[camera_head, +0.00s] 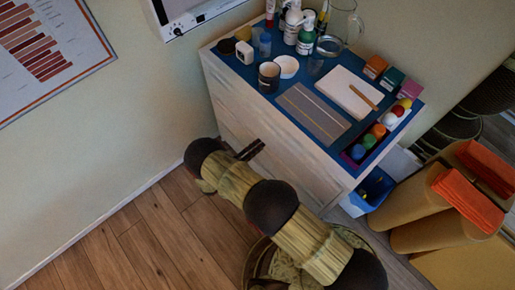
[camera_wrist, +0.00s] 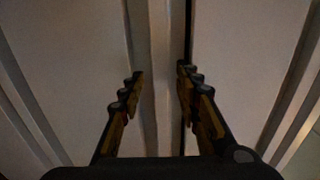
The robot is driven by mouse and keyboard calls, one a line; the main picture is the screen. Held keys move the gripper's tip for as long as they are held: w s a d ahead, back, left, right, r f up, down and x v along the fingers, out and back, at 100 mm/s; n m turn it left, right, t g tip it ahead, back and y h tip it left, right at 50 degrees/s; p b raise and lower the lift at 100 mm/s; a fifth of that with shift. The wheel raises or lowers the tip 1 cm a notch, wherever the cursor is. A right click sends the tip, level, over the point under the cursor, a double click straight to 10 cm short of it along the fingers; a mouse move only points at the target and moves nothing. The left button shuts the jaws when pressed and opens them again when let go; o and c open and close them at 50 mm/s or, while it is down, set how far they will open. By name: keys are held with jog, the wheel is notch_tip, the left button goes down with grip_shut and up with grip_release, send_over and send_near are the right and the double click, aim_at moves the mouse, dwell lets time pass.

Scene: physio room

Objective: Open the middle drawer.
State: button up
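The pale drawer cabinet (camera_head: 270,120) stands against the wall, its drawer fronts facing my arm. The drawers look closed in the head view, and my arm hides part of the lower fronts. My gripper (camera_head: 250,150) is at the cabinet front, near the middle drawer's height. In the wrist view my gripper (camera_wrist: 161,80) is open, its two dark, yellow-marked fingers on either side of a pale upright strip (camera_wrist: 162,60). A dark gap runs beside this strip, close to the right finger. I cannot tell whether either finger touches the strip, or which drawer it belongs to.
The blue cabinet top (camera_head: 352,150) holds bottles, cups, a glass jug (camera_head: 340,25), a white pad and coloured jars. A blue bin (camera_head: 374,188) and tan rolls with orange towels (camera_head: 468,200) stand to the right. Wooden floor (camera_head: 150,235) is clear at left.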

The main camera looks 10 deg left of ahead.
jog(key=shift+c, duration=0.4)
jog(key=c, duration=0.7)
jog(key=shift+d+f, duration=0.1)
jog(key=shift+f, duration=0.05)
grip_shut()
